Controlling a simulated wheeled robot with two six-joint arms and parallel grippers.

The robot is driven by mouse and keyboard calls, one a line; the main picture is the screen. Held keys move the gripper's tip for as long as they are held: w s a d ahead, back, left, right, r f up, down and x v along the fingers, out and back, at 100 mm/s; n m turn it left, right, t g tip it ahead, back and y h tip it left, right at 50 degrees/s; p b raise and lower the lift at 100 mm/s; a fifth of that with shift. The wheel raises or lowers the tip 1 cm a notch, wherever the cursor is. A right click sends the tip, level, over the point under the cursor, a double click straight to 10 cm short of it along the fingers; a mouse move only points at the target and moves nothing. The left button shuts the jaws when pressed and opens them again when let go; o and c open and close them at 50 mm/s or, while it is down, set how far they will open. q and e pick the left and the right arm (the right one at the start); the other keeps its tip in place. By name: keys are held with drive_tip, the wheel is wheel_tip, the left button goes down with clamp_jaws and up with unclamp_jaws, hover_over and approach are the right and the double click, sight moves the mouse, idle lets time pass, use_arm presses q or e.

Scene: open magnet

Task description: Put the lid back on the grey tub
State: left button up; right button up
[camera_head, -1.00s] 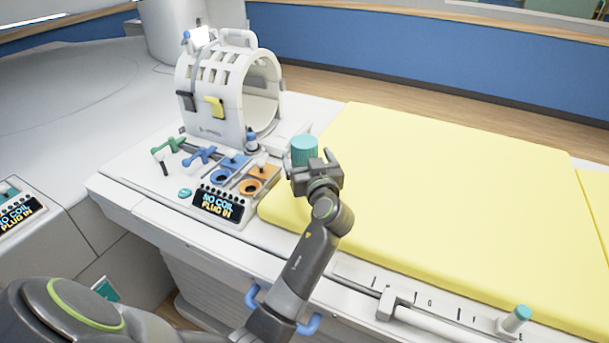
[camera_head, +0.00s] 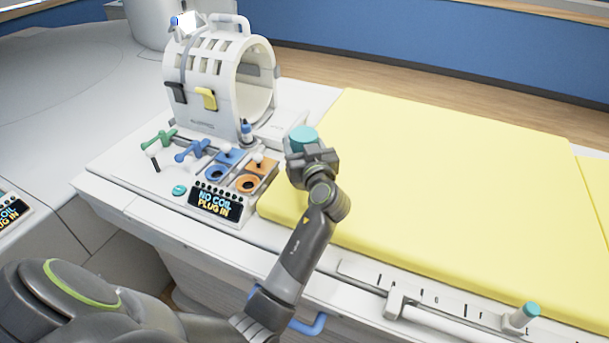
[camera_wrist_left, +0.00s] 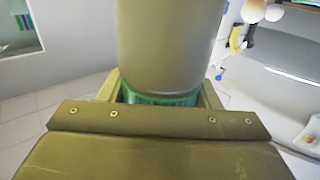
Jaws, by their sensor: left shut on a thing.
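In the left wrist view the lid's teal band (camera_wrist_left: 160,98) sits between the fingers. A plain grey-olive cylinder (camera_wrist_left: 170,45), seemingly the grey tub, meets that band in the picture. I cannot tell whether the lid touches it or is seated. The gripper hides this place in the head view. My right gripper is not in view.
A white ring-shaped coil (camera_head: 205,100) stands behind and left. A panel with a lit display (camera_head: 215,202), blue and orange sockets and levers lies left of the gripper. The yellow pad (camera_head: 440,190) is bare.

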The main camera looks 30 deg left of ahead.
use_arm(q)
drive_tip(key=shift+r, duration=0.1)
clamp_jaws()
drive_tip(key=shift+r, duration=0.1)
wheel_tip(320, 180, up, 10)
drive_tip(key=shift+f+b, duration=0.1)
drive_tip(key=shift+b, duration=0.4)
drive_tip(key=shift+d+f+h, duration=0.15)
drive_tip(key=shift+f+h, duration=0.05)
drive_tip(key=shift+h, duration=0.1)
drive_tip(key=s+d+m+t+h, duration=0.5)
drive_tip(key=s+d+m+h, duration=0.3)
drive_tip(key=s+d+h, duration=0.2)
drive_tip(key=shift+s+d+m+h, duration=0.3)
drive_tip(key=shift+s+m+h, duration=0.1)
drive_tip(key=shift+h, duration=0.6)
